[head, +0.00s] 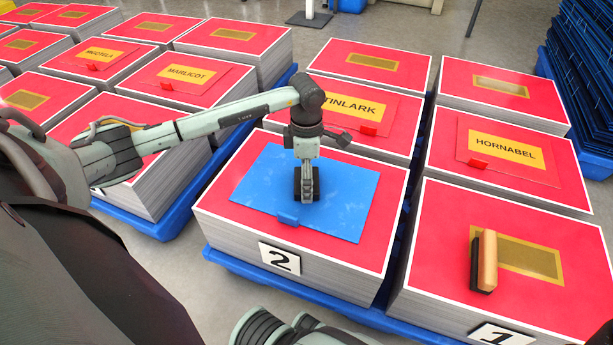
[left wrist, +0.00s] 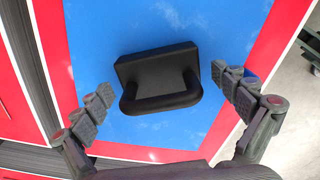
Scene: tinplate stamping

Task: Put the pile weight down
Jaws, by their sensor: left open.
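The pile weight (left wrist: 158,72), a black block with a bar handle, rests on a blue sheet (left wrist: 95,30) in the left wrist view. The blue sheet (head: 345,205) lies on top of the red-topped pile marked 2 in the head view. My left gripper (left wrist: 163,85) is open, its fingers spread to either side of the weight and apart from it. In the head view my left gripper (head: 306,186) points down over the middle of the sheet and largely hides the weight. My right gripper is not in view.
A wooden-backed block (head: 485,262) stands on the pile marked 1 (head: 440,240) at right. Red piles with name cards, such as TINLARK (head: 340,108) and HORNABEL (head: 505,150), stand behind. Blue racks (head: 585,80) are at far right.

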